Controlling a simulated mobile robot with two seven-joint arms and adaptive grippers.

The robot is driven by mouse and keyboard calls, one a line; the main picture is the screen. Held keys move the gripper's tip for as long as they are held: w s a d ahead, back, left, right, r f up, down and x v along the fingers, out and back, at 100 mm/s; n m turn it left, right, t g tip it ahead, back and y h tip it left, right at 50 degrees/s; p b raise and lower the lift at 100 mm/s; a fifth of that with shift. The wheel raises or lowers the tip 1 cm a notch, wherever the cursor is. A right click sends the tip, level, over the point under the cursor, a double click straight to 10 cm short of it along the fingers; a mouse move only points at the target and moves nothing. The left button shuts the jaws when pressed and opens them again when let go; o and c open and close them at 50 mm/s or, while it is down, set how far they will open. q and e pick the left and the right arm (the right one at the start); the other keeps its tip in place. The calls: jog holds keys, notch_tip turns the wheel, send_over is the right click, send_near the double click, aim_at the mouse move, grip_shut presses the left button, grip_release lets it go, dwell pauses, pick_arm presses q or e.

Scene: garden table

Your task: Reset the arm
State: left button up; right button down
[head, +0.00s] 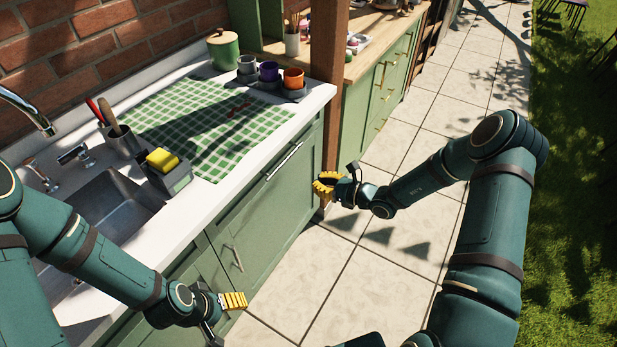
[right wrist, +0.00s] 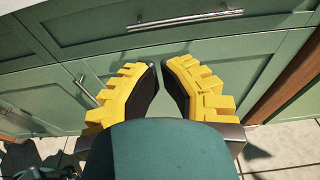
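My right gripper (head: 325,186) has yellow ribbed fingers and hangs in front of the green cabinet, near the wooden post. In the right wrist view its two fingers (right wrist: 161,72) stand apart with nothing between them, so it is open and empty. Its tips point at the green cabinet front (right wrist: 200,50). My left gripper (head: 234,300) is low in front of the cabinet doors below the sink. Its yellow fingers show as one block from this side, so its opening is hidden. No object shows in it.
The white counter (head: 222,195) carries a green checked cloth (head: 210,125), cups (head: 269,73), a green pot (head: 223,50) and a caddy with a yellow sponge (head: 162,160). The wooden post (head: 331,80) and cabinet handle (head: 284,160) are near my right gripper. Paving (head: 300,280) is clear.

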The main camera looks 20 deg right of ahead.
jog(key=shift+s+d, duration=0.15)
jog(key=shift+s, duration=0.05)
jog(key=s+a+f+n+g+h, duration=0.3)
jog(key=s+a+n+g, duration=0.2)
jog(key=s+n, duration=0.7)
jog(key=s+a+f+n+g+h, duration=0.3)
jog(key=s+a+n, duration=0.5)
jog(key=s+n, duration=0.4)
jog(key=shift+s+f+n+g, duration=0.2)
jog(key=shift+f+n+g, duration=0.4)
jog(key=shift+n+g, duration=0.55)
